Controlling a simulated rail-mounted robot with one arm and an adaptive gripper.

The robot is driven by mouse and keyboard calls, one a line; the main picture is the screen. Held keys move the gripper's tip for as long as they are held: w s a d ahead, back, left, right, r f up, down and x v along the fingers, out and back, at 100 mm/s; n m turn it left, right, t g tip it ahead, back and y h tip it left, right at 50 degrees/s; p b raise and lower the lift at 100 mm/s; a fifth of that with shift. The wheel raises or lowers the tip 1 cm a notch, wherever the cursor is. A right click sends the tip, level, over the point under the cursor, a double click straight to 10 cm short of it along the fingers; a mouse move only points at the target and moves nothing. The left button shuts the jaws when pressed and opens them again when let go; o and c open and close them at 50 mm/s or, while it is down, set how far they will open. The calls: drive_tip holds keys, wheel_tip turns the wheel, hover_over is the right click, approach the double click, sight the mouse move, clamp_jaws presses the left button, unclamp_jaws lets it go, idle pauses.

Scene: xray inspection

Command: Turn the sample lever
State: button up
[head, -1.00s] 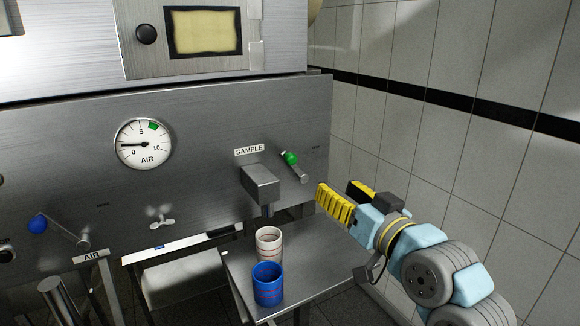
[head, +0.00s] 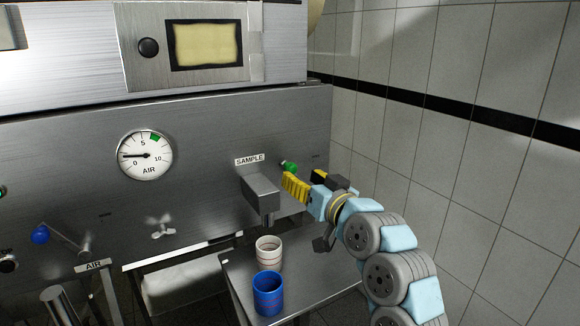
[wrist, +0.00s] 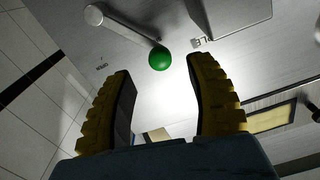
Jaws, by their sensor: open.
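The sample lever has a green ball knob (head: 289,166) on the steel panel, just right of the SAMPLE label (head: 249,160). In the wrist view the green knob (wrist: 159,59) shows with its grey rod (wrist: 120,24) running up and left to a round pivot. My gripper (head: 305,178) has yellow padded fingers and is open, just below and right of the knob in the head view. In the wrist view the open fingers of my gripper (wrist: 163,85) point toward the knob, which lies beyond the tips and between their lines. In the head view the fingers hide most of the lever's rod.
The sample spout box (head: 262,190) juts out left of my gripper. Below it, a white cup (head: 268,249) and a blue cup (head: 267,293) stand on a steel shelf (head: 235,268). A blue-knobbed AIR lever (head: 41,234) is far left. A tiled wall (head: 450,120) stands right.

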sight(294, 172)
drive_tip(key=shift+p+x, duration=0.4)
drive_tip(key=shift+x, duration=2.5)
clamp_jaws()
